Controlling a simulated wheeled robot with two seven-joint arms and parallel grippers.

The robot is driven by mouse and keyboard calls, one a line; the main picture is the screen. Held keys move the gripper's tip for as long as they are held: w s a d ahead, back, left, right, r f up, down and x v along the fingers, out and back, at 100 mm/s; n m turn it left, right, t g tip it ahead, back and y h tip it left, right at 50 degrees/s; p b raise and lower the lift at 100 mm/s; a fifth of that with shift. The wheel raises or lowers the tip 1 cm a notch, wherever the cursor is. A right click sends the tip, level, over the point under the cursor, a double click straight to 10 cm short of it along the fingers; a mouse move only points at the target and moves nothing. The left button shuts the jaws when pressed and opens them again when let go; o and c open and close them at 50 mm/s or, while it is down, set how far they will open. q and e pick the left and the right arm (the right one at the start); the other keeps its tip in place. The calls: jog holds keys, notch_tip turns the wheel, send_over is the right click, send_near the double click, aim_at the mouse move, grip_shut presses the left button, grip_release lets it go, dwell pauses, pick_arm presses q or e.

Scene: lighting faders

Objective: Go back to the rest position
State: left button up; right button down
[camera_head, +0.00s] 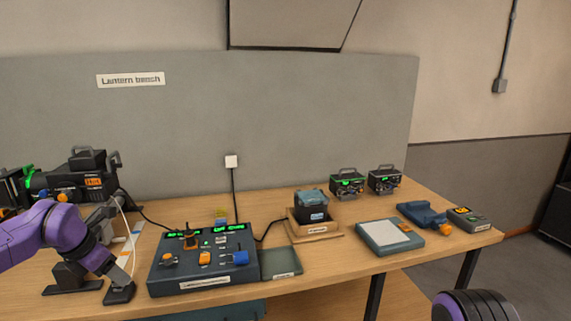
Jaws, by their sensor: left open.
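The fader console (205,272) is a dark box on the wooden bench. It has green lit displays along its back edge. An orange knob (169,258) is at its left, another orange knob (205,258) near its middle, and a blue knob (241,257) at its right. My left gripper (120,293) points down just left of the console, apart from its knobs. It is open, and I see nothing held in it. A rounded part of my right arm shows at the bottom right; its gripper is out of view.
A black lantern (83,182) stands at the bench's left, behind my left arm. A flat tray (281,263) adjoins the console. A dark box on a wooden base (318,231), two small units with handles, a pale-topped pad (388,236) and a blue tool (421,214) occupy the right.

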pick_arm(q)
jog(key=s+d+f+m+t+y+b, duration=0.1)
jog(key=s+d+f+m+y, duration=0.2)
jog(key=f, duration=0.5)
jog(key=s+d+f+m+y, duration=0.25)
jog(key=f+m, duration=0.25)
jog(key=f, duration=0.4)
jog(key=s+d+f+m+t+y+b, duration=0.1)
jog(key=s+d+f+m+y, duration=0.2)
jog(key=f, duration=0.5)
jog(key=s+f+m+g+h, duration=0.1)
jog(key=s+f+m, duration=0.3)
jog(key=s, duration=0.4)
jog(key=s+d+f+m+g+h+b, duration=0.1)
jog(key=s+f+m, duration=0.3)
jog(key=s, duration=0.5)
jog(key=s+f+m+g+h+b, duration=0.1)
jog(key=s+f+m, duration=0.3)
jog(key=s, duration=0.5)
jog(key=shift+d+f+m, duration=0.3)
jog(key=shift+f, duration=0.5)
pick_arm(e)
jog(key=f, duration=0.2)
jog(key=w+f, duration=0.1)
jog(key=f, duration=0.1)
jog(key=shift+a+f, duration=0.1)
pick_arm(q)
jog(key=shift+h, duration=0.25)
